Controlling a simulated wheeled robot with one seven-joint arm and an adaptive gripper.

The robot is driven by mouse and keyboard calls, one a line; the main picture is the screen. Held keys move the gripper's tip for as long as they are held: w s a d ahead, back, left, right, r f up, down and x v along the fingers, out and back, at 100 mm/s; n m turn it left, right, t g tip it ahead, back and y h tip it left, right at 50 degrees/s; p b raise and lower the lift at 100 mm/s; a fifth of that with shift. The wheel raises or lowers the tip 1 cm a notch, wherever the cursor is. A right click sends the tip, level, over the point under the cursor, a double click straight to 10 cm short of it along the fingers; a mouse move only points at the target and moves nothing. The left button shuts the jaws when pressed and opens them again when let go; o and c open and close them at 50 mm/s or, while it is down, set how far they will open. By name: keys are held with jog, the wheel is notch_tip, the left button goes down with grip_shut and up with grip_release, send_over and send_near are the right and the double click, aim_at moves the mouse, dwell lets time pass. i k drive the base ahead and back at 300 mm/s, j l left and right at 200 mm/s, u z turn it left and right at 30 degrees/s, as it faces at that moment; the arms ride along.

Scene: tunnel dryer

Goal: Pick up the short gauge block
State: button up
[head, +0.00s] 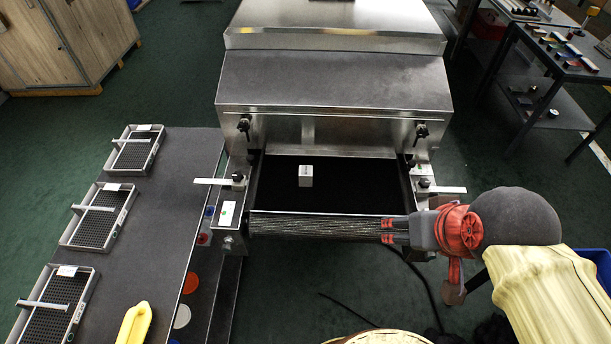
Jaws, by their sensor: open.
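A small pale grey block (306,176), the only gauge block I can make out, sits on the black conveyor belt (350,184) at the mouth of the tunnel dryer. It appears to stand upright, with dark marks on its front face. My gripper (388,231), red and grey, comes in from the right and points left. Its fingertips are over the right part of the front roller, to the right of and nearer than the block. It is open and apart from the block, with nothing seen between its fingers.
The steel dryer hood (335,85) rises behind the belt. Brackets and knobs flank the belt, and the roller (315,227) edges its front. A grey table (178,220) at left holds wire-mesh trays (103,214) and a yellow object (135,322). Another table (560,50) stands back right.

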aim_at(306, 172)
jog(key=k+j+z, duration=0.1)
jog(key=j+z, duration=0.25)
jog(key=k+j+z, duration=0.1)
jog(key=j+z, duration=0.3)
jog(key=k+j+z, duration=0.2)
jog(key=z, duration=0.15)
